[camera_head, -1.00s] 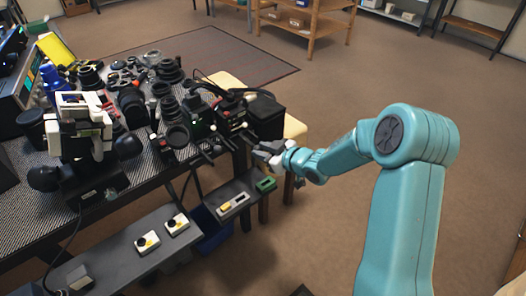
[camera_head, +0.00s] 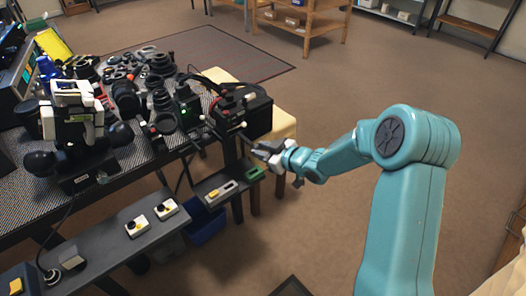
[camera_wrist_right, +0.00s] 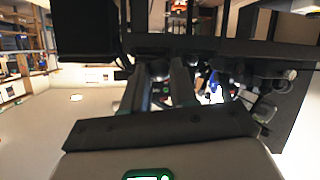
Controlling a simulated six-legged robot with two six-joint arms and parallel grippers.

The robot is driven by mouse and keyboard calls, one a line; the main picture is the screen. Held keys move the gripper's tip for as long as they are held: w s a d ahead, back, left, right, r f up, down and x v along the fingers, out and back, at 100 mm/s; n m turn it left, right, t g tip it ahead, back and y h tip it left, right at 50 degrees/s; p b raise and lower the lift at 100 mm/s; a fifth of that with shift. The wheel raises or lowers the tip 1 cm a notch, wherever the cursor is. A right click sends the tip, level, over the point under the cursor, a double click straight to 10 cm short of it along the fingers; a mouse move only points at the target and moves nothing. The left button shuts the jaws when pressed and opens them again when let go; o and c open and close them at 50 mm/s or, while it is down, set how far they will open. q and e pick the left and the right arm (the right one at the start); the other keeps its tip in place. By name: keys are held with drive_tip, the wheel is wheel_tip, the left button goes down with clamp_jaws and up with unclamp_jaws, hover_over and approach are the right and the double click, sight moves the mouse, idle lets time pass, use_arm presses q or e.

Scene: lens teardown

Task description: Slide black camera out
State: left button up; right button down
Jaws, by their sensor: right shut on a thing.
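The black camera (camera_head: 252,117) is a boxy dark body with red parts, at the table's right end near the front edge. A dark rod-like part (camera_head: 243,137) sticks out from its front toward my right gripper (camera_head: 256,147). The right gripper is just off the table's front edge and is shut on what looks like the end of that dark part. The jaws cover the grip point, and I cannot tell exactly where they touch. The right wrist view shows dark shapes close up and does not make the hold clear. My left gripper is not in view.
Several lenses and camera parts crowd the table left of the camera, including an upright lens (camera_head: 163,113). A white and black device (camera_head: 80,118) stands further left. A low grey shelf (camera_head: 105,236) runs below the table. Open floor (camera_head: 330,90) lies to the right.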

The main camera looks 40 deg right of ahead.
drive_tip(key=shift+s+f, duration=0.15)
drive_tip(key=shift+s, duration=0.05)
drive_tip(key=c, duration=1.2)
unclamp_jaws()
drive_tip(key=p+v, duration=0.2)
drive_tip(key=v, duration=1.4)
drive_tip(key=shift+s+d+r, duration=0.1)
drive_tip(key=shift+s+r, duration=0.05)
drive_tip(key=shift+r, duration=0.15)
drive_tip(key=shift+r+p, duration=0.1)
drive_tip(key=shift+p, duration=0.2)
